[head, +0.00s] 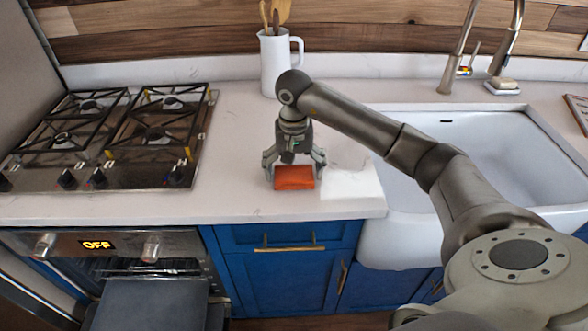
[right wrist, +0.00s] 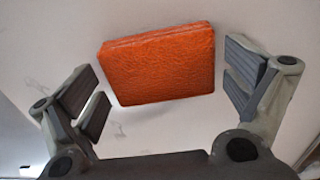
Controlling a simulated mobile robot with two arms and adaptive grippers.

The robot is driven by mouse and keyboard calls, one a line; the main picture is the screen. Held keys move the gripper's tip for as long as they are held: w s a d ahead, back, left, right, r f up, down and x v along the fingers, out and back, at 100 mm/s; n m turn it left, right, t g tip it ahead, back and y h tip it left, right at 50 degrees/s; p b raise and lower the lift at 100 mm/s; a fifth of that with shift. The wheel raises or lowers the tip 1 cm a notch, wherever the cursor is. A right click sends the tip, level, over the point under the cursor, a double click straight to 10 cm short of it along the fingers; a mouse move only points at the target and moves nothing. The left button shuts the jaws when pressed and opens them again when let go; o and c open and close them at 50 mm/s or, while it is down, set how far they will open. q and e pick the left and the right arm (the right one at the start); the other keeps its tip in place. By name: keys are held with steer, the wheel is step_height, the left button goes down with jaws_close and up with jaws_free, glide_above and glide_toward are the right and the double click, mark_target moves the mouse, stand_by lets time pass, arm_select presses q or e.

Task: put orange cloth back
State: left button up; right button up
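The folded orange cloth (head: 294,177) lies on the white counter near its front edge, between the stove and the sink. My right gripper (head: 294,165) is above it, pointing down, with its fingers spread to either side of the cloth. In the right wrist view the cloth (right wrist: 158,64) lies between the two open fingers of the gripper (right wrist: 170,100), with a gap on each side. The gripper holds nothing. My left gripper is not in view.
A gas stove (head: 110,135) is at the left and a white sink (head: 460,150) with a faucet (head: 462,50) at the right. A white pitcher (head: 275,65) with wooden utensils stands behind the gripper. A sponge (head: 502,86) lies behind the sink. Counter around the cloth is clear.

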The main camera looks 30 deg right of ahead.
mark_target(294, 172)
steer(key=shift+r, duration=0.1)
steer(key=shift+r, duration=0.15)
step_height(294, 172, up, 12)
steer(key=b, duration=0.1)
stand_by(0.5)
